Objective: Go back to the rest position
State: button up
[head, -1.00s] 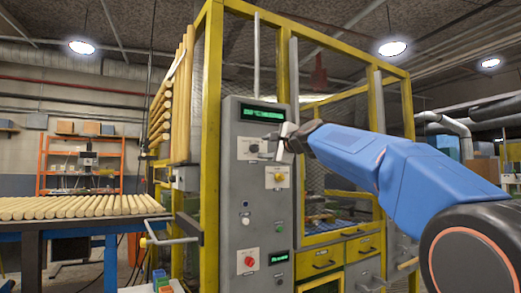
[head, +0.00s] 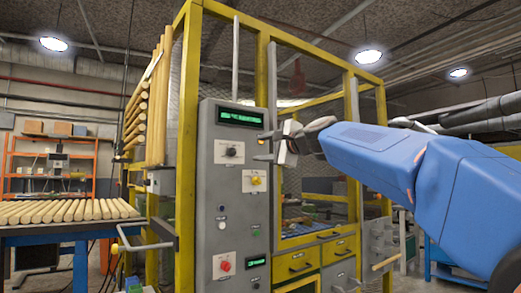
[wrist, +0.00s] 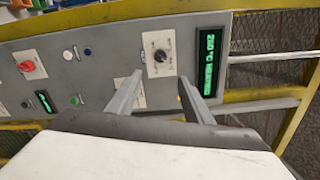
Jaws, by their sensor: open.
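My gripper (head: 262,147) is open and empty in the head view, held in the air in front of the yellow-framed machine. It is just right of the grey control panel (head: 207,188). In the wrist view, my two gripper fingers (wrist: 160,93) stand apart and point towards the panel. A black rotary knob (wrist: 160,56) on a white plate shows beyond and between them, with a gap to the fingertips. The knob also shows in the head view (head: 231,152), left of the gripper.
The panel carries a green display (head: 240,117), a yellow switch (head: 256,181) and a red knob (head: 225,266). Yellow frame posts (head: 187,140) and yellow drawers (head: 296,266) stand close by. A blue table (head: 70,232) with wooden rods is at left.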

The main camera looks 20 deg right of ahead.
dwell(0.3)
jog(key=s+a+f+n+g+h, duration=0.1)
jog(key=s+f+n+g, duration=0.15)
jog(key=s+f, duration=0.6)
jog(key=s+a+f+n+g, duration=0.15)
jog(key=s+f+n, duration=0.25)
jog(key=f, duration=0.9)
jog(key=s+a+f+n+g+h, duration=0.1)
jog(key=s+f+n+g, duration=0.2)
jog(key=s+f, duration=0.5)
jog(key=s+d+f+n+g+h, duration=0.1)
jog(key=s+f+n, duration=0.1)
jog(key=s+f, duration=0.4)
jog(key=s+d+f+n+g+h, duration=0.1)
jog(key=s+d+f+n+g, duration=0.1)
jog(key=s+f, duration=0.5)
jog(key=s+d+f+n+g+h, duration=0.1)
jog(key=s+f, duration=0.5)
jog(key=f, duration=1)
jog(key=d+n+g, duration=0.1)
jog(key=n, duration=0.1)
jog(key=shift+s+f+n+h, duration=0.15)
jog(key=shift+s+n+h, duration=0.05)
jog(key=shift+n+h, duration=0.15)
